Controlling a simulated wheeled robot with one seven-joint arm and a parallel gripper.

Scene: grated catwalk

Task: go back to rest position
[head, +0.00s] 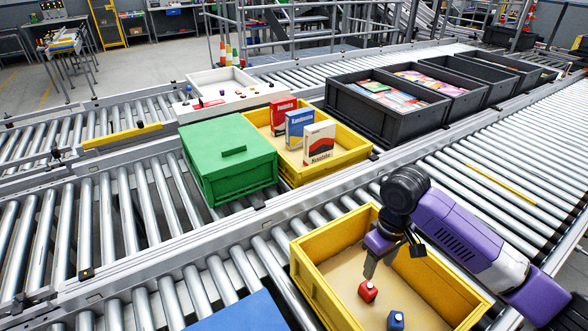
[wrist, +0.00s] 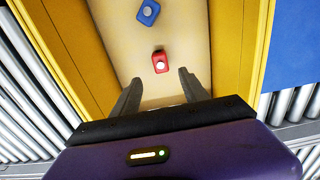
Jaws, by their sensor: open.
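My gripper (head: 392,264) is open over the near yellow crate (head: 307,281), with its fingers pointing down into it. In the wrist view my gripper (wrist: 158,80) has a gap between the fingers and nothing in it. A small red block (head: 368,291) with a pale round top lies on the crate floor, apart from the fingers. It also shows in the wrist view just beyond the fingertips (wrist: 160,62). A similar blue block (head: 396,320) lies beside it, and farther from the fingers in the wrist view (wrist: 148,12).
A yellow crate (head: 352,160) holding red, blue and white boxes stands behind, next to a closed green crate (head: 228,168). Dark crates (head: 376,123) stand at the back right. A blue surface (head: 240,315) is at the lower edge. Roller conveyors run around the near crate.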

